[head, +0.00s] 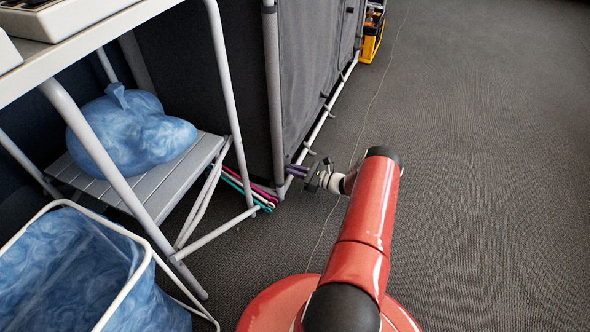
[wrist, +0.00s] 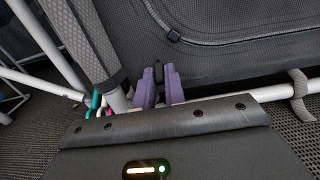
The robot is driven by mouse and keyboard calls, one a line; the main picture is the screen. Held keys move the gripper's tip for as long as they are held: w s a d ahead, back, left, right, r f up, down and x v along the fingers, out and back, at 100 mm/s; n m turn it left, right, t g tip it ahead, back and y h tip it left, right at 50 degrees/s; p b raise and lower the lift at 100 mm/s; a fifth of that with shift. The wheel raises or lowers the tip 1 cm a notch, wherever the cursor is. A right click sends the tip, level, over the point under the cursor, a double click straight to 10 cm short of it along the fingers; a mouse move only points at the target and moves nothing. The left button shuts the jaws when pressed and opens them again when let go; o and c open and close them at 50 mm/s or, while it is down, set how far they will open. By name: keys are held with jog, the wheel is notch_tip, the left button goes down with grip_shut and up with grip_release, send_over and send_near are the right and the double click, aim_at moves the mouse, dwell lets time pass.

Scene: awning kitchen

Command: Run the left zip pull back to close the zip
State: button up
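In the head view my gripper (head: 296,172) is low by the near corner of the fabric unit (head: 312,65); the zip is too small to make out there.
A pale frame bar (wrist: 270,92) runs along the panel's bottom. Left of my arm stand a grey rack (head: 168,185) with a blue bag (head: 132,130), pink and teal hangers (head: 262,197) and a blue-lined basket (head: 148,262). The floor to the right is clear.

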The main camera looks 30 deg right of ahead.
jog(key=o, duration=0.4)
jog(key=shift+f, duration=0.1)
jog(key=shift+p+v, duration=0.3)
jog(key=shift+v, duration=3.6)
